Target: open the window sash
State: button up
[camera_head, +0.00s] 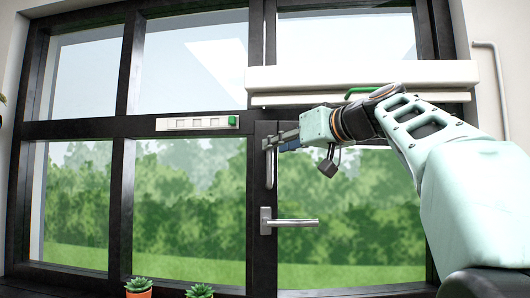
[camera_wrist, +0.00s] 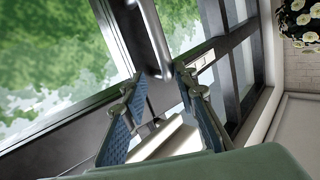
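The lower right window sash has a dark frame (camera_head: 263,250) and glass showing a hedge; it looks flush with the window frame. A silver lever handle (camera_head: 294,222) sticks out to the right from its left stile, lying level. Above it is an upright silver pull bar (camera_head: 269,172), which also shows in the wrist view (camera_wrist: 149,35). My gripper (camera_head: 274,145) is at the upper end of this bar. In the wrist view my gripper (camera_wrist: 161,77) has its blue-padded fingers spread apart, with the bar's end between or just beyond the fingertips. Contact cannot be told.
A long white case (camera_head: 360,76) crosses the window just above my gripper and arm. A white strip with a green button (camera_head: 198,123) sits on the crossbar to the left. Small potted succulents (camera_head: 139,286) stand below. White flowers (camera_wrist: 302,20) show in the wrist view.

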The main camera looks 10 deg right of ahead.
jog(key=b+v, duration=0.2)
jog(key=v, duration=0.4)
jog(key=shift+d+f, duration=0.25)
jog(key=shift+f, duration=0.35)
